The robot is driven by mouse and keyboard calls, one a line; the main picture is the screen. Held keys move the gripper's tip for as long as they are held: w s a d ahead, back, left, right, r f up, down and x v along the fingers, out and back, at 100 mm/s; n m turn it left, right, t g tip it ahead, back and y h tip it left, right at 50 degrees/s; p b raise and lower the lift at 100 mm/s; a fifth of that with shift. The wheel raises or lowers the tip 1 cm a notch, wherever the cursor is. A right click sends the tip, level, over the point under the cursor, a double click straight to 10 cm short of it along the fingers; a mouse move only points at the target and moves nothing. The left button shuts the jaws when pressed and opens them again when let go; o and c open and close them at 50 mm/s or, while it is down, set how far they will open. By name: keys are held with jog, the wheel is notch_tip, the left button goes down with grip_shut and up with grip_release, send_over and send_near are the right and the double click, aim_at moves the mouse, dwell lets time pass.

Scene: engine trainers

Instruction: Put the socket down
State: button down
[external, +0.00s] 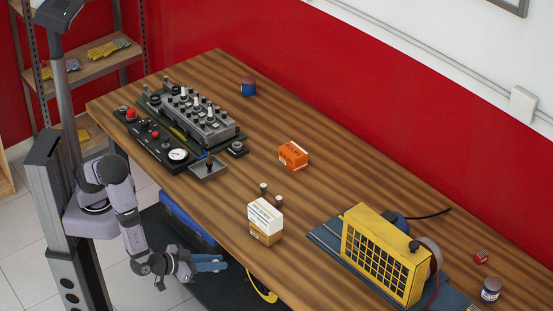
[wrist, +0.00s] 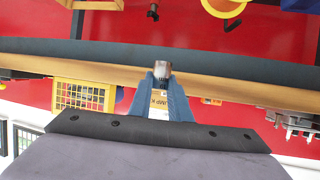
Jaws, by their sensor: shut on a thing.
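My gripper (external: 218,264) is low in front of the workbench's near edge, below the level of its top. In the wrist view, my gripper's blue fingers (wrist: 162,85) are shut on a short metallic socket (wrist: 162,69) at their tips. The socket is too small to make out in the external view. Two small dark posts with pale tops, one (external: 264,188) and another (external: 279,201), stand on the bench behind a white and tan box (external: 265,222).
The wooden bench (external: 330,205) carries an engine trainer (external: 200,117) at the left and a yellow grille unit (external: 384,254) at the right. An orange box (external: 293,155) and a blue can (external: 248,86) stand farther back. A blue case (external: 187,220) lies below the bench.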

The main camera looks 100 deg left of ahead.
jog(key=s+a+f, duration=0.1)
jog(key=s+a, duration=0.3)
jog(key=s, duration=0.1)
jog(key=shift+a+f+m+t+h+p, duration=0.15)
jog(key=shift+a+m+t+h+p, duration=0.15)
jog(key=shift+a+m+h, duration=0.1)
dwell(0.6)
notch_tip(320, 180, up, 22)
jog(key=w+a+n+g+y, duration=0.2)
jog(key=w+a, duration=0.3)
jog(key=w, duration=0.5)
jog(key=n+g+y+p, duration=0.2)
jog(key=n+g+y, duration=0.2)
jog(key=n, duration=0.1)
send_over(282, 181)
jog(key=shift+d+f, duration=0.1)
jog(key=shift+f, duration=7.7)
